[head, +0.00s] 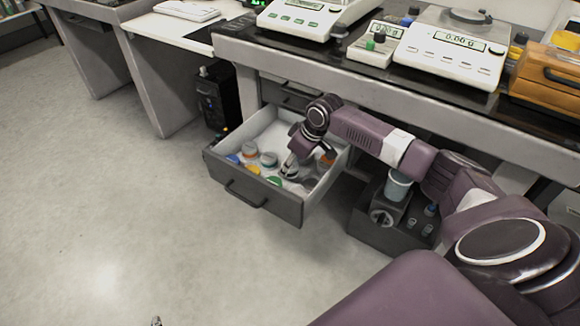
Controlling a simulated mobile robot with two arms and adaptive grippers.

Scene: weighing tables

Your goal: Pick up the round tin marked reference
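An open drawer (252,196) under the weighing table holds several small round tins. They include a blue-topped one (233,159), a grey-topped one (268,159), a yellow one (252,169), a green one (275,181) and an orange one (326,159). No marking is readable at this size, so I cannot tell which is the reference tin. My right gripper (290,165) points down into the drawer at a pale tin (289,173), partly hiding it. I cannot tell whether its fingers are closed on it. Only a small tip, probably of my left gripper (156,321), shows at the bottom edge.
Balances (452,55) and a wooden box (548,78) stand on the dark tabletop above the drawer. A grey crate (375,231) with a pale-lidded container (398,187) is right of the drawer. A black case (213,98) stands behind left. The floor at left is clear.

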